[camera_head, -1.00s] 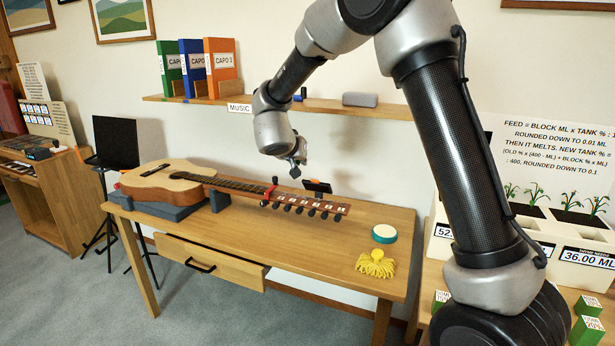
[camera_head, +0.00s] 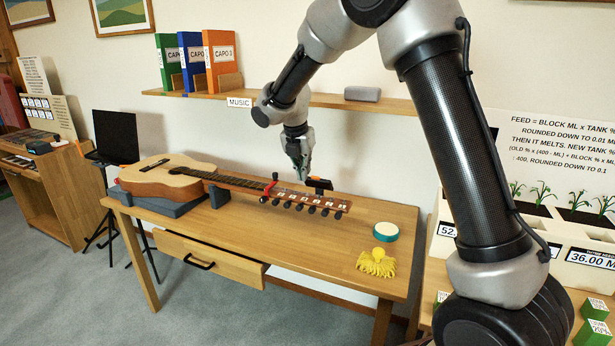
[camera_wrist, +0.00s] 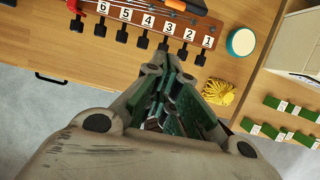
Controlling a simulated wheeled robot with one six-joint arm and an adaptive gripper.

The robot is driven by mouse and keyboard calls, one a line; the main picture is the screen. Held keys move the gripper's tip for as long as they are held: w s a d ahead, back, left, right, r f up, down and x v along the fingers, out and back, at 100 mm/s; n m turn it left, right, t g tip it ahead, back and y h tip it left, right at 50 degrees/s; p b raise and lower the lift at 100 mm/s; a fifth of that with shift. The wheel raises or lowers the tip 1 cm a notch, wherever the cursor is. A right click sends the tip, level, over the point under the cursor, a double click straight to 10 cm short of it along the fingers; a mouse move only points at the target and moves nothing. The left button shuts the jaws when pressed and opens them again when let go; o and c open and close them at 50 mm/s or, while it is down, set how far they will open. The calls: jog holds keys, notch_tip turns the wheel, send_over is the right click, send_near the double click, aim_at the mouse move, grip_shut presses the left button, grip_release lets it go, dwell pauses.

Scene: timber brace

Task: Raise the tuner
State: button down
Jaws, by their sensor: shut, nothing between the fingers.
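The tuner (camera_head: 319,183) is a small dark block with a bit of orange, at the far edge of the guitar's headstock. It appears at the top edge of the wrist view (camera_wrist: 196,6), partly cut off. The headstock (camera_head: 310,205) carries several black pegs and white labels, numbered 6 to 1 in the wrist view. My gripper (camera_head: 301,174) is shut and empty, pointing down just left of the tuner in the head view. A gap or contact between them cannot be told. The guitar body (camera_head: 165,180) rests on a grey support.
The wooden table (camera_head: 235,235) has a slightly open drawer (camera_head: 205,258). A teal-rimmed round disc (camera_head: 386,231) and a yellow tasselled thing (camera_head: 377,263) lie at its right. A shelf (camera_head: 390,105) with binders and a grey case (camera_head: 362,93) is above.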

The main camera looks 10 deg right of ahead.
aim_at(317, 182)
jog(key=x, duration=0.9)
jog(key=shift+w+d+f, duration=0.1)
jog(key=shift+w+f, duration=0.1)
jog(key=shift+f, duration=0.1)
jog(key=shift+w+d+r, duration=0.4)
jog(key=shift+w+r, duration=0.2)
jog(key=shift+r, duration=0.05)
jog(key=shift+w+d+r, duration=0.4)
jog(key=shift+w+r, duration=0.2)
jog(key=shift+r, duration=0.05)
jog(key=shift+r, duration=0.1)
jog(key=w+d+r+g, duration=0.1)
jog(key=w+d+r+g+y, duration=0.1)
jog(key=w, duration=0.1)
jog(key=shift+r+y, duration=0.3)
jog(key=shift+r, duration=0.15)
